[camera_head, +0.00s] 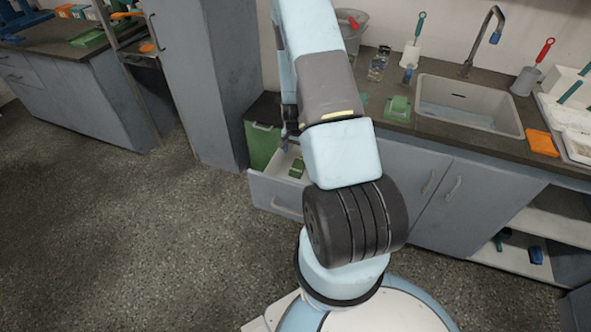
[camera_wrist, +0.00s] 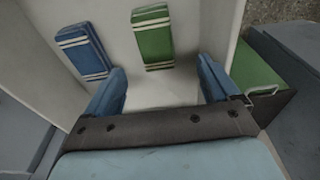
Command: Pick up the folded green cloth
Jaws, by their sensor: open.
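The folded green cloth with pale stripes (camera_wrist: 153,40) lies in the open drawer (camera_wrist: 108,18), in the upper middle of the wrist view. My gripper (camera_wrist: 163,80) is open, its two blue fingers spread on the near side of the cloth, with nothing between them. The cloth lies ahead of the gap between the fingers. A folded blue cloth with pale stripes (camera_wrist: 82,52) lies to its left in the same drawer. In the head view a green cloth (camera_head: 297,168) shows partly inside the pulled-out drawer (camera_head: 274,197), and my arm hides part of the area.
A green bin (camera_wrist: 252,80) stands right of the drawer; it also shows in the head view (camera_head: 262,146). Another green folded item (camera_head: 398,108) lies on the counter left of the sink (camera_head: 468,105). The floor (camera_head: 150,240) at left is clear.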

